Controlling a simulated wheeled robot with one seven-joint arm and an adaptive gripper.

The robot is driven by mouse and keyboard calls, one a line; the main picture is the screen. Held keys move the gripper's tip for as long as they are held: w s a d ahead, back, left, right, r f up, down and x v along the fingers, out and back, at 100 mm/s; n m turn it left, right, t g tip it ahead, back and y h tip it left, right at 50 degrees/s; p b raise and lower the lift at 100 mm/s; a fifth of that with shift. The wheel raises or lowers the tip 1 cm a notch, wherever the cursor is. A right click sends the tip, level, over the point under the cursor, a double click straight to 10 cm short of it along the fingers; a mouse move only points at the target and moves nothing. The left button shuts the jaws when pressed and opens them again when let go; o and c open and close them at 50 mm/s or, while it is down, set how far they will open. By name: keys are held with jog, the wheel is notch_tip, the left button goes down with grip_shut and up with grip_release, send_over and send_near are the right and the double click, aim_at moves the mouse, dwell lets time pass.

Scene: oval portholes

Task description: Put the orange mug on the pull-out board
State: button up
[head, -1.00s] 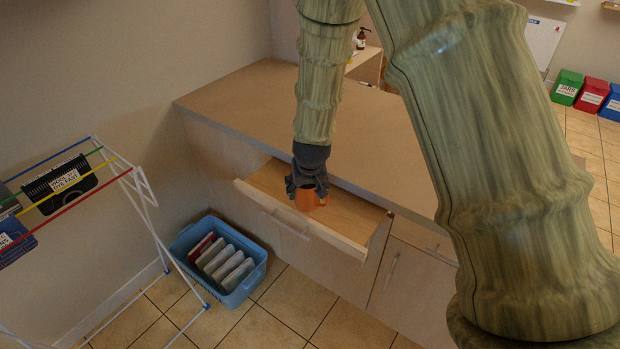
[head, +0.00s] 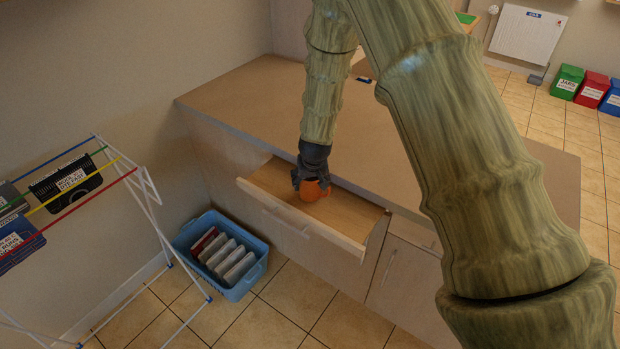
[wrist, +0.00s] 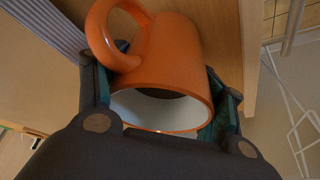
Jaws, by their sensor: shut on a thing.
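The orange mug (head: 311,191) is at my gripper (head: 310,182), over the pull-out board (head: 348,211) that extends from the front of the wooden counter. In the wrist view the mug (wrist: 172,62) has its handle toward the upper left and its white inside facing the camera. The fingers of my gripper (wrist: 160,100) are shut on it, one on each side. The mug looks very close to the board; I cannot tell whether it touches it. My gripper hides part of the mug in the head view.
The counter top (head: 250,95) behind the board is mostly bare. A blue basket (head: 238,290) with several flat items stands on the tiled floor below left. A drying rack (head: 150,190) stands at the left. Green, red and blue bins (head: 592,89) stand far right.

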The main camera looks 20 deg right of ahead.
jog(key=shift+f, duration=0.2)
jog(key=o, duration=1.9)
jog(key=shift+c, duration=0.2)
jog(key=shift+s+r+b, duration=0.2)
jog(key=shift+r+b, duration=0.1)
jog(key=shift+r, duration=0.4)
jog(key=shift+b+v, duration=1.15)
jog(key=shift+v, duration=4.25)
